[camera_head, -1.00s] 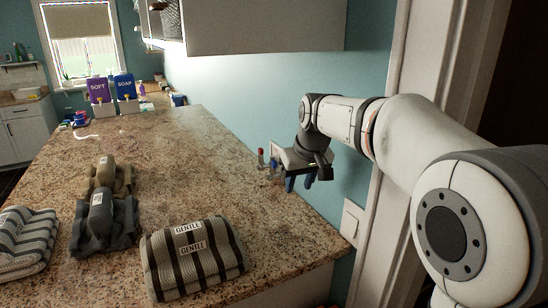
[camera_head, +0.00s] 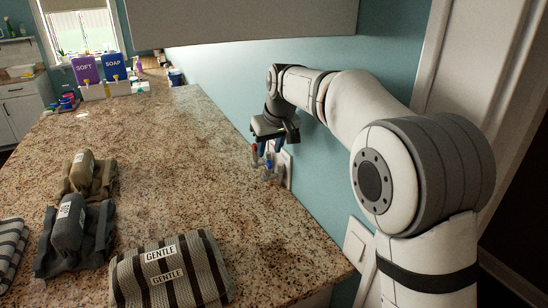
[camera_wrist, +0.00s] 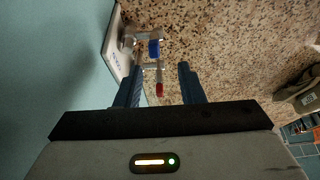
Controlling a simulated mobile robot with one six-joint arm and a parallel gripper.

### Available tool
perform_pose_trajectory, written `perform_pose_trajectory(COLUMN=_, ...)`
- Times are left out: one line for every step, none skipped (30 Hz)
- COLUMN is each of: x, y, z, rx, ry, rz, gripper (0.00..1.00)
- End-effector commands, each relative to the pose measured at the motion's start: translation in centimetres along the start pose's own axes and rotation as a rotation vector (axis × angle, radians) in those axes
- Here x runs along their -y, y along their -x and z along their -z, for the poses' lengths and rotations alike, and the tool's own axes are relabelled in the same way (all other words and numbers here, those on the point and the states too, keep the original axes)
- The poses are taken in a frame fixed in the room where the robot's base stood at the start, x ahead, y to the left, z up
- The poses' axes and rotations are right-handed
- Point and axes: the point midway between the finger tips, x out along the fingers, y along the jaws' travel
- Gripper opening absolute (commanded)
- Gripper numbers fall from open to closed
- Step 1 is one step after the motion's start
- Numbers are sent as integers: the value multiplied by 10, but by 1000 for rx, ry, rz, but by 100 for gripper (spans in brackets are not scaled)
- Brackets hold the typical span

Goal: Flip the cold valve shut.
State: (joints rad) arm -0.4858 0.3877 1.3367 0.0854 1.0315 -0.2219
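The cold valve has a blue handle (camera_wrist: 154,49) on a metal fitting at the wall plate. It also shows small in the head view (camera_head: 269,161), low on the wall above the counter. A red-handled valve (camera_head: 254,153) is beside it; in the wrist view the red handle (camera_wrist: 159,90) appears between my fingers. My gripper (camera_wrist: 160,67) is open and empty, its two blue fingers pointing toward the valves. In the head view my gripper (camera_head: 274,144) is just above and behind the handles. The blue handle lies past the fingertips in the wrist view; I cannot tell whether anything touches.
A white wall plate (camera_wrist: 118,50) carries the valves. The granite counter (camera_head: 170,160) is clear around them. A wall cabinet (camera_head: 240,20) hangs above.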

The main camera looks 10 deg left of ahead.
Motion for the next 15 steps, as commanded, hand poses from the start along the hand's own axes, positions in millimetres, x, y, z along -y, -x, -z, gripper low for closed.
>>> perform_pose_trajectory(x=-2, y=-6, z=-1, rx=4, ry=-4, rz=-1, gripper=35)
perform_pose_trajectory(x=-4, y=-11, z=-1, rx=5, ry=-6, rz=-1, gripper=35)
perform_pose_trajectory(x=-6, y=-17, z=-1, rx=5, ry=-9, rz=-3, gripper=35)
perform_pose_trajectory(x=-7, y=-22, z=-2, rx=6, ry=-11, rz=-3, gripper=35)
perform_pose_trajectory(x=-9, y=-27, z=-2, rx=5, ry=-13, rz=-4, gripper=35)
perform_pose_trajectory(x=-10, y=-34, z=-2, rx=6, ry=-15, rz=-5, gripper=35)
perform_pose_trajectory(x=-11, y=-38, z=-2, rx=6, ry=-16, rz=-6, gripper=35)
perform_pose_trajectory(x=-12, y=-43, z=-2, rx=5, ry=-18, rz=-7, gripper=35)
perform_pose_trajectory(x=-13, y=-48, z=-2, rx=4, ry=-19, rz=-7, gripper=35)
perform_pose_trajectory(x=-14, y=-52, z=-2, rx=3, ry=-20, rz=-8, gripper=35)
perform_pose_trajectory(x=-15, y=-55, z=-2, rx=3, ry=-21, rz=-8, gripper=35)
perform_pose_trajectory(x=-15, y=-60, z=-3, rx=4, ry=-22, rz=-8, gripper=35)
perform_pose_trajectory(x=-16, y=-62, z=-3, rx=4, ry=-22, rz=-9, gripper=35)
perform_pose_trajectory(x=-16, y=-64, z=-3, rx=3, ry=-23, rz=-9, gripper=35)
perform_pose_trajectory(x=-16, y=-66, z=-3, rx=2, ry=-23, rz=-10, gripper=35)
